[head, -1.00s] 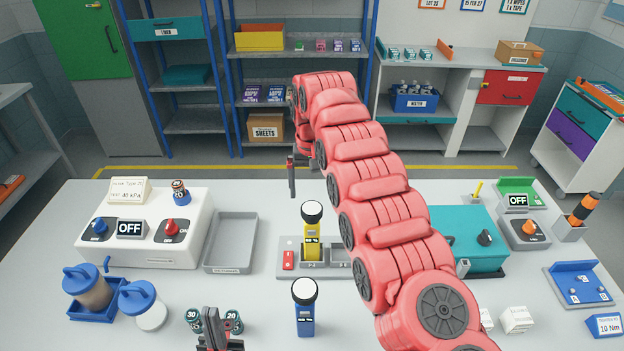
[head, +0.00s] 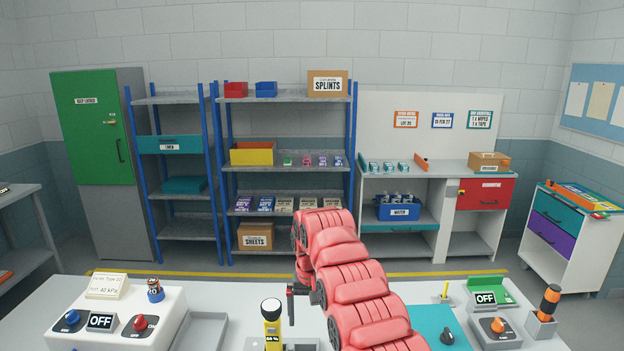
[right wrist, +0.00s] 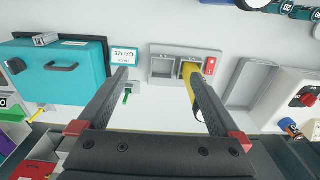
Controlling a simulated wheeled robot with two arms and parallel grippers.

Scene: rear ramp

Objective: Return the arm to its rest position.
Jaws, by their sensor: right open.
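My right arm (head: 350,275) is red and reaches forward over the worktable (head: 240,335) from the lower right of the head view. Its dark gripper (head: 291,302) shows at the arm's far end, partly hidden by the arm, just right of the yellow tool. In the right wrist view the gripper (right wrist: 160,88) is open, with two dark fingers spread and nothing between their tips. The yellow tool (head: 271,325) stands upright in its holder (right wrist: 163,62); in the wrist view it shows partly behind one finger. My left gripper is out of view.
An OFF control panel (head: 165,305) stands at the left, and a teal box (head: 440,325) at the right. Another OFF box (head: 497,332) and an orange-black tool (head: 549,300) are farther right. Shelves (head: 285,167) and a workbench (head: 440,205) stand behind the table.

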